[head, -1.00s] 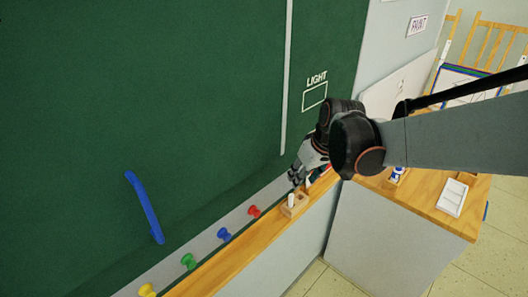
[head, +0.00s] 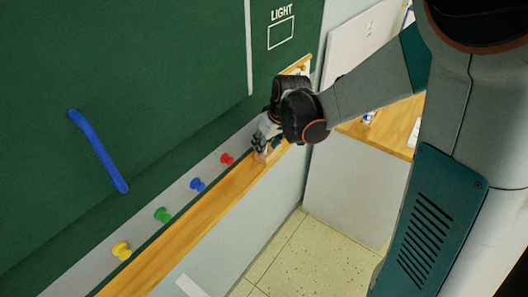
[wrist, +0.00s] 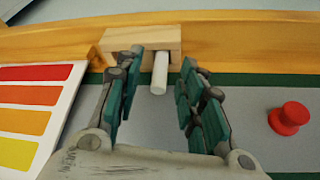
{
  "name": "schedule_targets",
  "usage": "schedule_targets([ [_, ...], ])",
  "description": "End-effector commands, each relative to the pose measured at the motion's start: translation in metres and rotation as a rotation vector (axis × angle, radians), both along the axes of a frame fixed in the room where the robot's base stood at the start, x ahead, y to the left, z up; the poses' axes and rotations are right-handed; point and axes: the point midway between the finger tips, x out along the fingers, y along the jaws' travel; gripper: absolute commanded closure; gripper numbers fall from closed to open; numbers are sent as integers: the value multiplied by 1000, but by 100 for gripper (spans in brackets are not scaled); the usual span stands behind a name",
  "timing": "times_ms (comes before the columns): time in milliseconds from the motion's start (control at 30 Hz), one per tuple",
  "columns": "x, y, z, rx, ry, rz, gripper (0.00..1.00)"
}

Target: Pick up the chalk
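The chalk (wrist: 160,73) is a short white stick standing out of a small wooden block holder (wrist: 143,40), as seen in the wrist view. My gripper (wrist: 161,62) is open, with one finger on each side of the chalk and gaps between them. In the head view my gripper (head: 261,144) is down at the holder (head: 269,156) on the wooden ledge, and it hides the chalk there.
The wooden ledge (head: 205,212) runs below the green chalkboard (head: 130,60). Red (head: 227,159), blue (head: 197,184), green (head: 163,214) and yellow (head: 121,251) knobs line the grey strip. A colour chart (wrist: 35,105) lies close left of my gripper in the wrist view.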

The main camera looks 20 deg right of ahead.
Motion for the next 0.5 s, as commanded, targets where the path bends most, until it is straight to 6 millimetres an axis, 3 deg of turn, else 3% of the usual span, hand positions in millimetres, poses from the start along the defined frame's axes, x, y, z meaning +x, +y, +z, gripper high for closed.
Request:
schedule_targets([
  [267,2,1,-5,0,0,0,64],
  [400,2,1,-5,0,0,0,96],
  [500,2,1,-5,0,0,0,100],
])
